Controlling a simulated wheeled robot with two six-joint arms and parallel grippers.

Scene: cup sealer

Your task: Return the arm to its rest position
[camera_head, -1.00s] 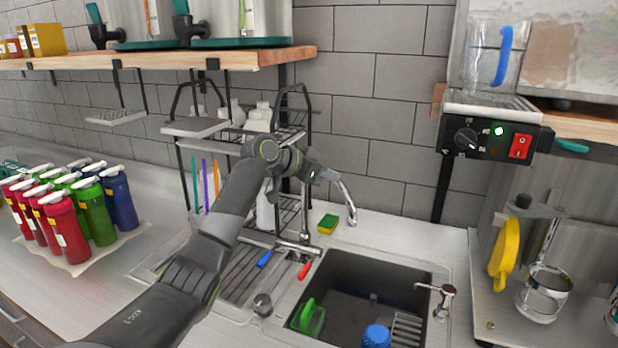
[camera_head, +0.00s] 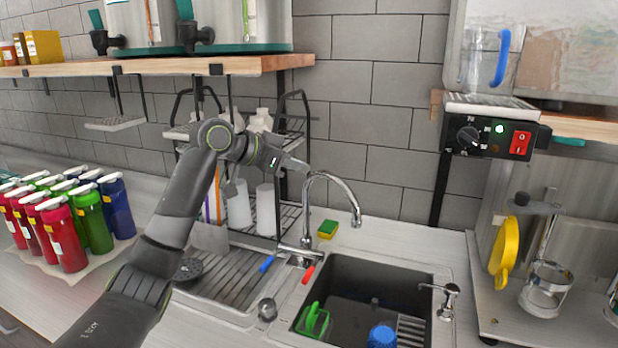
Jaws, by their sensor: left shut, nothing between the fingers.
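My left arm (camera_head: 178,215) rises from the lower left and bends at a joint in front of the drying rack. My left gripper (camera_head: 298,164) points right, in front of the rack's right side and just left of the curved faucet (camera_head: 335,178). It is small in the picture; its jaws look shut and hold nothing. I cannot tell its exact gap to the faucet. My right arm and gripper are not in view.
The metal rack (camera_head: 293,213) with white bottles stands behind my arm. A wooden shelf (camera_head: 150,68) runs above it. The sink (camera_head: 350,290) holds a green and a blue item. Several colored bottles (camera_head: 92,218) stand left. A yellow-handled device (camera_head: 504,255) stands right.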

